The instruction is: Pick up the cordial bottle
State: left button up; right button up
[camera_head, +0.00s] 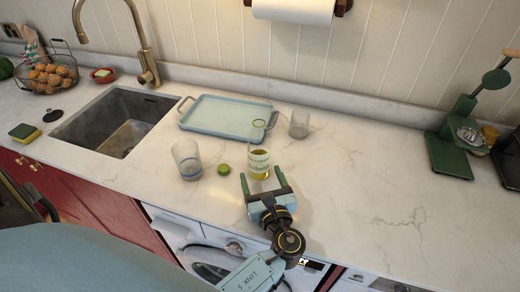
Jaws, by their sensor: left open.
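The cordial bottle (259,158) appears to be the small clear container with a pale green label and yellow-green liquid. It stands upright on the marble counter (350,185), near the front edge. My left gripper (261,173) reaches in from below in the head view. Its jaws are open, with one dark finger on each side of the bottle's lower part in the picture. Whether either finger touches the bottle cannot be told. The gripper body hides the counter just in front of the bottle. My right gripper is not in view.
The right-middle counter is clear.

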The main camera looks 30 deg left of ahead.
aim_at(259, 168)
pick_arm(q)
jog(key=x, duration=0.2)
jog(key=shift+w+a, duration=0.1)
jog(key=shift+w, duration=0.15)
jog(key=shift+w+a, duration=0.35)
jog(key=shift+w, duration=0.05)
jog(key=x, duration=0.3)
jog(key=shift+w+p, duration=0.3)
jog(key=shift+w, duration=0.2)
jog(key=shift+w+a, duration=0.3)
jog(key=shift+a, duration=0.1)
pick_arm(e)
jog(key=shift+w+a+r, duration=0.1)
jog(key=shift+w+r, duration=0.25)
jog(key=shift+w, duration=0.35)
pick_arm(q)
jog(key=shift+r, duration=0.1)
jog(key=c, duration=1.4)
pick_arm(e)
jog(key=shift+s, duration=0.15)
